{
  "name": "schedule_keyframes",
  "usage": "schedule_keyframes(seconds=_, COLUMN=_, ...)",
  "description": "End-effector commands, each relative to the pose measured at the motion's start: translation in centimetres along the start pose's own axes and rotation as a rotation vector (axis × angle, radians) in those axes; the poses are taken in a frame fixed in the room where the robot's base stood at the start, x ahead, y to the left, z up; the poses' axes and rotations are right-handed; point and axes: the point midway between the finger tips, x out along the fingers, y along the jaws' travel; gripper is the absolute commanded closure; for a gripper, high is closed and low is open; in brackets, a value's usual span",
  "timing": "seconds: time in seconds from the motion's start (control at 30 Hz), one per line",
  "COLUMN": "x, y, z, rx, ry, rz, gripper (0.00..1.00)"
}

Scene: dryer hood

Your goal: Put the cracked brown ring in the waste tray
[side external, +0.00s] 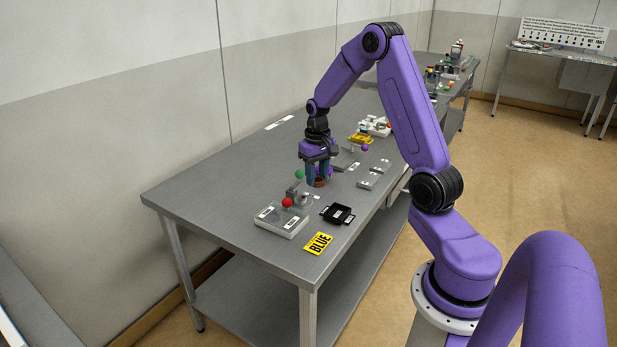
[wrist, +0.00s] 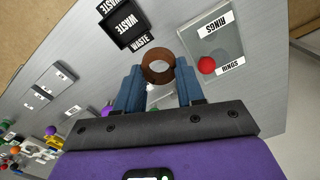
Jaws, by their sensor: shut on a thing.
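My gripper (wrist: 158,85) is shut on the brown ring (wrist: 158,57), with a blue finger on each side of it. The ring also shows between the fingers in the side view (side external: 319,183), held over the table. No crack can be made out at this size. The waste tray (wrist: 126,26) is small and black with WASTE labels, ahead and to the left of the ring in the wrist view. In the side view the tray (side external: 338,214) sits near the table's front edge, to the right of and nearer the camera than my gripper. The tray looks empty.
A grey tray labelled RINGS (wrist: 222,48) is right of the ring, with a red ball (wrist: 206,65) beside or over it. Grey plates (side external: 367,181) lie farther along. Bare table (side external: 225,185) is clear at left.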

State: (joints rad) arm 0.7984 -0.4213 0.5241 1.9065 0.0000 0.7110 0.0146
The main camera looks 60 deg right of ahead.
Motion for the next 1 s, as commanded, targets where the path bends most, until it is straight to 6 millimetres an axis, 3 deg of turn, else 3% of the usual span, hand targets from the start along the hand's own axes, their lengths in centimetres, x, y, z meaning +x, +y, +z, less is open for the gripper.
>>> schedule_keyframes(seconds=0.2, x=-1.5, y=-0.3, z=3.3, rx=0.001, ry=0.002, rz=0.0, gripper=0.95)
schedule_keyframes(seconds=0.47, x=-2.1, y=-1.2, z=5.0, rx=-0.012, ry=0.0, rz=0.0, gripper=0.95)
schedule_keyframes(seconds=0.57, x=-1.9, y=-3.4, z=5.7, rx=-0.053, ry=-0.002, rz=0.0, gripper=0.95)
schedule_keyframes(seconds=0.67, x=-1.4, y=-7.0, z=6.7, rx=-0.121, ry=-0.002, rz=0.0, gripper=0.95)
schedule_keyframes(seconds=0.8, x=-0.6, y=-12.3, z=8.9, rx=-0.23, ry=-0.002, rz=0.0, gripper=0.95)
schedule_keyframes(seconds=1.0, x=0.2, y=-17.6, z=12.2, rx=-0.35, ry=-0.001, rz=0.0, gripper=0.95)
